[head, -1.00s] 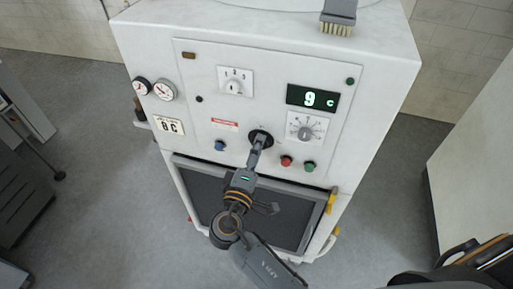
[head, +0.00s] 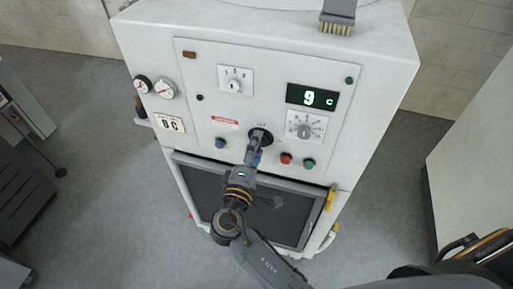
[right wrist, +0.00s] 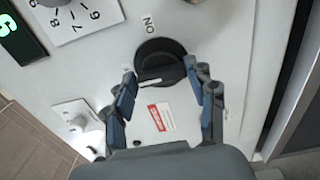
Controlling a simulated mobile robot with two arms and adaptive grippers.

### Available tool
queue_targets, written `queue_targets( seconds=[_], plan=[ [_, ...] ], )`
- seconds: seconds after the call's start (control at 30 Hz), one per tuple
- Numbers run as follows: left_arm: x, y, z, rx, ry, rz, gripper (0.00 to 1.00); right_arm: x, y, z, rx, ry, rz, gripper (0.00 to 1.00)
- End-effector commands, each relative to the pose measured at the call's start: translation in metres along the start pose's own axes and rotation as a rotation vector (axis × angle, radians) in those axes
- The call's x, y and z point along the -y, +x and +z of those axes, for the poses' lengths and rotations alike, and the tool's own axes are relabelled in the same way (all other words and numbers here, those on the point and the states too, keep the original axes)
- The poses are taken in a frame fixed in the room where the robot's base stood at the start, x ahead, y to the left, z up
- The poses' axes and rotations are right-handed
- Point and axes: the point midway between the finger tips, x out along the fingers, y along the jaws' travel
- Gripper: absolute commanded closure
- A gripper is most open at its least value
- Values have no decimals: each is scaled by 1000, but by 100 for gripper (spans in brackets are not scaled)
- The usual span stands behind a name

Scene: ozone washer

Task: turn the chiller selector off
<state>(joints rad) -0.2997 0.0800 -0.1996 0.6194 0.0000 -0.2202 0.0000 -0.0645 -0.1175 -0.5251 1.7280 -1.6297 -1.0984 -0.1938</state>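The chiller selector appears to be the black rotary knob (head: 260,135) in the middle of the white machine's front panel. In the right wrist view the knob (right wrist: 160,58) is large, with an "ON" label beside it and a white pointer line on its face, turned away from "ON". My right gripper (head: 256,147) is at the knob; in the right wrist view it (right wrist: 166,78) is open, its two blue-padded fingers spread on either side of the knob's near edge. I cannot tell whether they touch it. An "OFF" mark is not readable. My left gripper is not in view.
A green digital display (head: 312,97) reads 9 C. Near the knob are a numbered dial (head: 305,127), a red button (head: 286,158), a green button (head: 308,164) and a blue button (head: 220,143). A brush (head: 338,17) lies on the machine top.

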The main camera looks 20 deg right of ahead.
Motion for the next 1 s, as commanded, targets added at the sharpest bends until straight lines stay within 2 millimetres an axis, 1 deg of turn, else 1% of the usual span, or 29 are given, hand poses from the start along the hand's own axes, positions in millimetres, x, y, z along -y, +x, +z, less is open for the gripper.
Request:
queue_targets(
  seconds=[0.03,0.07,0.33,0.43,0.53,0.7,0.8,0.9,1.0],
  plan=[
    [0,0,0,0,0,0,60,-1,0,0,0,2,2,30],
    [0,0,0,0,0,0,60,-1,0,0,0,2,1,25],
    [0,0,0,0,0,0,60,1,0,0,1,2,-3,25],
    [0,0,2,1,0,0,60,2,-4,0,1,2,-4,25],
    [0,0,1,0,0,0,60,2,-16,0,0,3,-6,25],
    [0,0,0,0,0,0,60,2,-45,0,-1,2,-6,25],
    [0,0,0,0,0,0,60,1,-60,0,0,1,-5,25],
    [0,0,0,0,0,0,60,1,-70,0,0,2,-4,25],
    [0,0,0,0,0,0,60,0,-74,0,2,2,-2,25]
  ],
)
